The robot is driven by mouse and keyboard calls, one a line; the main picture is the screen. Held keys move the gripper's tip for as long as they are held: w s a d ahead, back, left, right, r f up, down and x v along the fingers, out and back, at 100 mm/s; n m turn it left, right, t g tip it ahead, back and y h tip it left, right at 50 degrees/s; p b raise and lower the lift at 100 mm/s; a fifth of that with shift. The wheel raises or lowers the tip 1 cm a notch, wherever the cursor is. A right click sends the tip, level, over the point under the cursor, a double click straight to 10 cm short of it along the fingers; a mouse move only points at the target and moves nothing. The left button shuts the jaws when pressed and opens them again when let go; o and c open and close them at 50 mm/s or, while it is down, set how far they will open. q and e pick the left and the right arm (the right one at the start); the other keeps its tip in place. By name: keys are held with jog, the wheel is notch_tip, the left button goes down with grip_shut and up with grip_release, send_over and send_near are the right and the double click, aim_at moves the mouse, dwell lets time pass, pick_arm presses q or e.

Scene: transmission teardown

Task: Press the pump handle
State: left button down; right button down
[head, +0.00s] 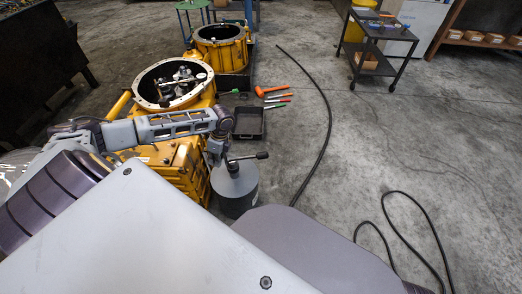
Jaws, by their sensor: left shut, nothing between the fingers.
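The pump is a dark grey cylindrical can (235,190) standing on the floor at the centre, just beyond my grey body. Its dark pump handle (248,157) sticks out to the right from the top and ends in a knob. My left arm reaches in from the left, and my left gripper (217,157) points down beside the pump's top, left of the handle. It is shut and empty. I cannot tell whether it touches the pump. My right gripper is out of view.
A yellow transmission housing (172,157) stands left of the pump, with another yellow housing (220,50) behind. A black tray (249,123) and several tools, including an orange one (271,91), lie beyond. A black hose (327,120) crosses the floor. The right floor is mostly clear.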

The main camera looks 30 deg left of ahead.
aim_at(264, 153)
pick_arm(q)
jog(key=w+d+r+n+t+h, duration=0.1)
jog(key=w+d+r+t+h, duration=0.1)
jog(key=r, duration=0.5)
jog(key=w+d+r+n+t+h, duration=0.2)
jog(key=w+d+r+t+h, duration=0.1)
jog(key=w+d+r, duration=0.4)
jog(key=shift+w+t, duration=0.4)
jog(key=shift+w, duration=0.75)
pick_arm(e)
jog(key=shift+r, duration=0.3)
pick_arm(q)
jog(key=shift+d+f, duration=0.1)
